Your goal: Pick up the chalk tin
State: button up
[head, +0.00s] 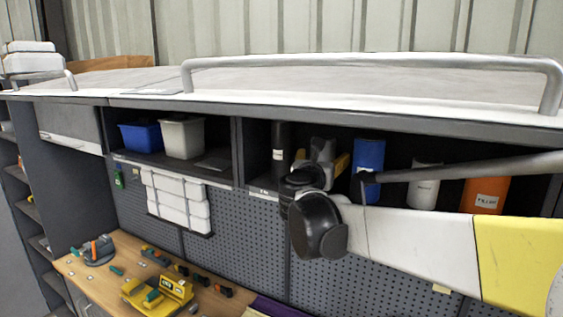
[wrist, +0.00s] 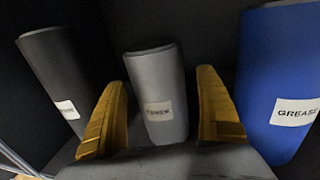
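My gripper (wrist: 162,78) is open, with its yellow fingers on either side of a grey cylindrical tin (wrist: 158,88) in the wrist view. The grey tin leans a little in that view and its label is too blurred to read surely. I cannot tell whether the fingers touch it. In the head view my gripper (head: 328,166) reaches into the shelf compartment and mostly hides this tin. A pale tin (head: 424,186) stands further right, partly behind my arm, its label unreadable. I cannot tell by label which one is the chalk tin.
A black cylinder (wrist: 62,75) stands left of the grey tin, and a blue tin labelled GREASE (wrist: 283,80) stands close on the right. An orange tin (head: 485,195) is at the right. The shelf top (head: 420,120) lies low above my gripper.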

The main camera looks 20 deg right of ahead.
jog(key=c, duration=1.5)
jog(key=shift+o, duration=0.2)
jog(key=shift+r, duration=0.1)
